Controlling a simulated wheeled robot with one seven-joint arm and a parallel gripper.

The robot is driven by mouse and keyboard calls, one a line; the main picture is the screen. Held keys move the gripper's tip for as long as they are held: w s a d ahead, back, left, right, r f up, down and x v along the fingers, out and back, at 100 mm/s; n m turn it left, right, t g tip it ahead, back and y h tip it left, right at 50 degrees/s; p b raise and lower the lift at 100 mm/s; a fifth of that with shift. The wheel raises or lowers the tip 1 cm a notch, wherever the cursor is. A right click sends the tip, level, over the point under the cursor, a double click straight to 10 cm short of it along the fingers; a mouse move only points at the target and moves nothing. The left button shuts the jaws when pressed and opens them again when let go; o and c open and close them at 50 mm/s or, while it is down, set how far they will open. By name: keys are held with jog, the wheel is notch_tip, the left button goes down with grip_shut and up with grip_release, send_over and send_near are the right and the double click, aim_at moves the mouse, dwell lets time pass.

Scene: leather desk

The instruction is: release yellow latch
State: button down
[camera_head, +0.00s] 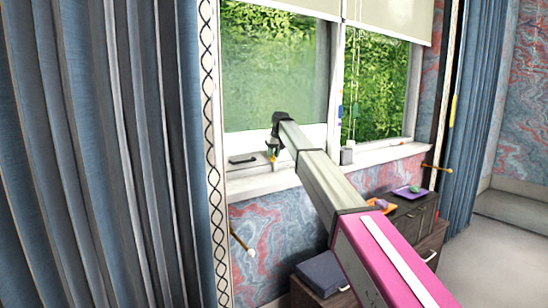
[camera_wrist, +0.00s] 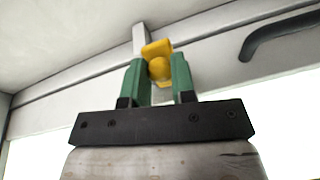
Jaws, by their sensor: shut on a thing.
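The yellow latch (camera_wrist: 158,62) shows in the wrist view, on the white window frame, with a rounded knob and a blocky upper part. My gripper (camera_wrist: 161,72) has green fingers on both sides of the latch, shut on its knob. In the head view my gripper (camera_head: 273,152) is at the window sill, small and partly hidden by my arm. The latch is too small to make out clearly in that view.
A dark handle (camera_wrist: 280,32) is on the frame to the right in the wrist view. Blue curtains (camera_head: 110,150) hang at the left. Blind cords (camera_head: 355,85) hang right of my arm. A dark cabinet (camera_head: 408,222) with a purple tray (camera_head: 411,193) stands below the sill.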

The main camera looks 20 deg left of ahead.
jog(key=shift+w+a+r+g+h, duration=0.15)
jog(key=shift+r+g+h, duration=0.15)
jog(key=shift+g+h, duration=0.2)
jog(key=shift+w+a+r+g+h, duration=0.15)
jog(key=shift+r+g+h, duration=0.1)
jog(key=shift+g+h, duration=0.25)
jog(key=shift+s, duration=0.1)
jog(key=c, duration=1)
grip_release()
jog(key=shift+o, duration=0.2)
notch_tip(320, 180, up, 11)
jog(key=shift+w+d, duration=0.2)
jog(key=shift+f, duration=0.15)
